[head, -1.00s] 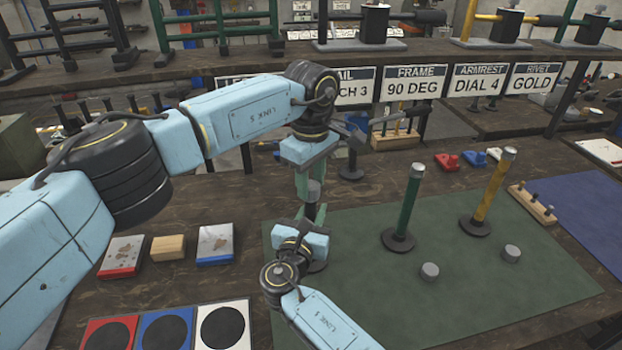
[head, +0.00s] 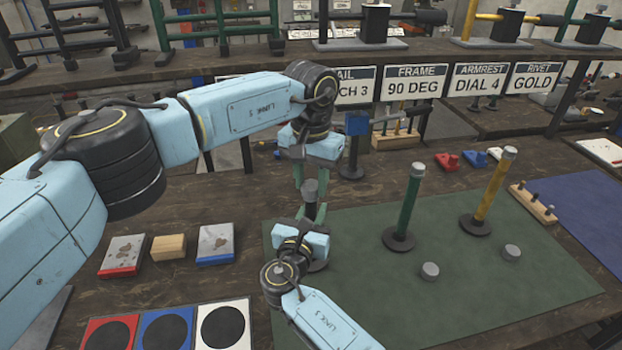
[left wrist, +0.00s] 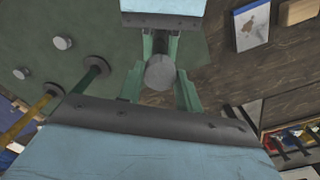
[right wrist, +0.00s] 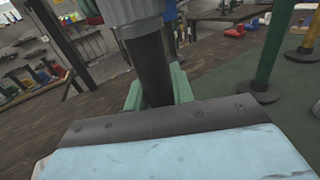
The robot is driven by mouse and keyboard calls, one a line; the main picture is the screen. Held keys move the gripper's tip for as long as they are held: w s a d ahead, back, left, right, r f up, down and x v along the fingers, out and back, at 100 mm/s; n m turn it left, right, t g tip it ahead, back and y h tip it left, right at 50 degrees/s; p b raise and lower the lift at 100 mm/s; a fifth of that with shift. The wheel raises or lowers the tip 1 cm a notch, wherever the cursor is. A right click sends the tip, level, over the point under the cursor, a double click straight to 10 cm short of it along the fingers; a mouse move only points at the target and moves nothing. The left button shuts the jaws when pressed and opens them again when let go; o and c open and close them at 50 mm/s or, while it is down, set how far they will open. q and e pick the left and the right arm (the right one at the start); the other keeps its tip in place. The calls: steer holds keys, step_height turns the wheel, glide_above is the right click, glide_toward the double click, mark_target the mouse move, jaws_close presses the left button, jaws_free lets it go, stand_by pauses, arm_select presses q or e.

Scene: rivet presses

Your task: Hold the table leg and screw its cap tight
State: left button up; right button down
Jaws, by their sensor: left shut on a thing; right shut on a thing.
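The table leg (right wrist: 152,68) is a dark upright post on the green mat, with a grey ridged cap (head: 310,187) on top. My right gripper (right wrist: 156,92) is shut on the leg below the cap, with its green fingers on either side. My left gripper (left wrist: 160,82) comes from above, its green fingers shut on the cap. The cap also shows as a round grey top in the left wrist view (left wrist: 160,72). The leg's round base (head: 317,265) is partly hidden by my right gripper. The joint between cap and leg is not clear to see.
A green post (head: 407,205) and a yellow post (head: 493,190) stand on the green mat (head: 480,300) to the right. Two loose grey caps (head: 430,270) (head: 512,253) lie on the mat. Blocks and colored pads lie at the left.

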arm_select(q)
steer(key=o, duration=0.9)
steer(key=shift+o, duration=0.2)
steer(key=shift+r, duration=0.1)
steer(key=shift+r, duration=2.2)
steer(key=shift+c, duration=0.5)
